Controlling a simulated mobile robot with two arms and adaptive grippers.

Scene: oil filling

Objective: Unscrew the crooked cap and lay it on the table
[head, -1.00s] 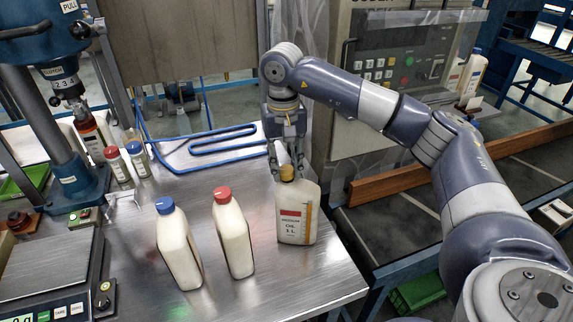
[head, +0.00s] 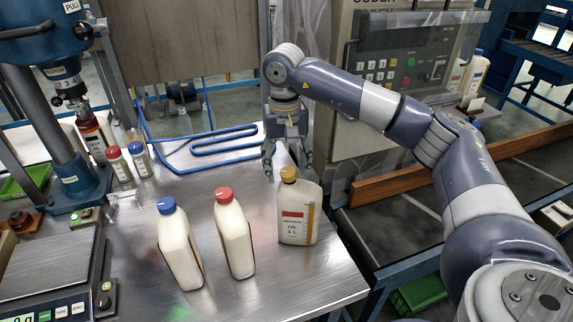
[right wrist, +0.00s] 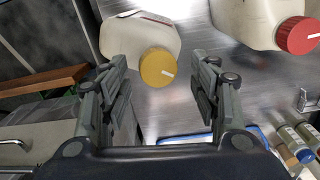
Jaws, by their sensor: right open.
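A cream oil bottle (head: 299,225) with a yellow cap (head: 288,174) stands upright at the right of the metal table. The yellow cap sits on its neck; I cannot clearly tell whether it is crooked. My right gripper (head: 286,165) is open and empty, just behind and above this cap. In the right wrist view the yellow cap (right wrist: 158,68) shows between and beyond the spread fingers, touching neither. A red-capped bottle (head: 234,240) and a blue-capped bottle (head: 180,250) stand to the left, both caps on. My left gripper is not in view.
A scale (head: 45,270) and a blue press (head: 65,150) stand at the left. Small red-topped and blue-topped containers (head: 119,168) stand near the back. Blue tubing (head: 215,140) lies behind the bottles. The table front between scale and bottles is bare.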

